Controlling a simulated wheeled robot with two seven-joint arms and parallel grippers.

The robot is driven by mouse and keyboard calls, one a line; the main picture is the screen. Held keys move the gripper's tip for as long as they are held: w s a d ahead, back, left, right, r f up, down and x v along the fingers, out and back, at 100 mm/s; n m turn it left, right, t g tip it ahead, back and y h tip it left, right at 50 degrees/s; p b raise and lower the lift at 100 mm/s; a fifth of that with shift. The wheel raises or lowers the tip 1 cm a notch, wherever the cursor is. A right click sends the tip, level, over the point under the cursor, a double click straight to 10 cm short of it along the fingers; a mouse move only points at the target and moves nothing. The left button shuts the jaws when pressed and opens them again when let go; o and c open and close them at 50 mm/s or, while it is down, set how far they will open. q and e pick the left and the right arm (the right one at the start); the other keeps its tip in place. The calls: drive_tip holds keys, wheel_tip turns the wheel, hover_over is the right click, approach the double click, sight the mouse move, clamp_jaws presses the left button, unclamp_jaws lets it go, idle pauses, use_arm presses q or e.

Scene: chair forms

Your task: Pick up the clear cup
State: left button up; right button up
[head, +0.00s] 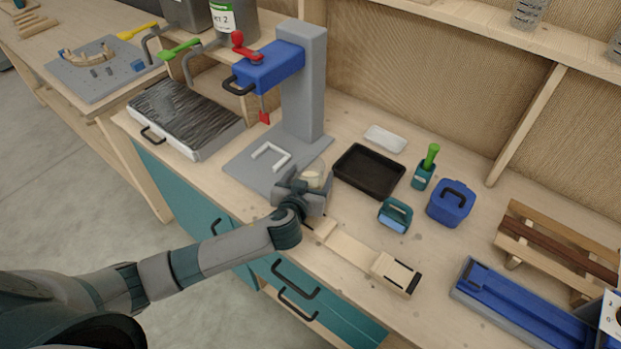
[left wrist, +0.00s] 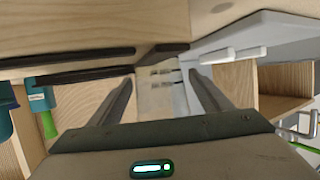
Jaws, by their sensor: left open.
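The clear cup (head: 314,174) stands at the front of the bench, near the right corner of the grey press base. It is see-through, and my left gripper hides part of it in the head view. My left gripper (head: 303,190) is open with its fingers at the cup. In the left wrist view the faint cup (left wrist: 158,92) shows between the two dark fingers. I cannot tell whether either finger touches it. My right gripper is not in view.
A black tray (head: 368,171) stands just right of the cup. The grey press (head: 303,85) with its blue head rises behind it. A wooden piece (head: 350,250) lies to the front right. A teal item (head: 395,214) and a blue container (head: 450,204) stand further right.

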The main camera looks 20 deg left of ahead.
sight(314, 161)
use_arm(q)
drive_tip(key=c, duration=0.9)
drive_tip(key=shift+r, duration=0.1)
drive_tip(key=shift+r+b, duration=0.35)
drive_tip(key=shift+r, duration=0.2)
wheel_tip(314, 161, up, 2)
drive_tip(key=shift+d+r+b, duration=0.1)
drive_tip(key=shift+r+b, duration=0.05)
drive_tip(key=shift+b, duration=0.4)
drive_tip(key=s+d+r+b, duration=0.3)
drive_tip(key=s+d+r, duration=0.3)
drive_tip(key=d, duration=0.4)
drive_tip(key=shift+r, duration=0.7)
drive_tip(key=shift+a, duration=0.1)
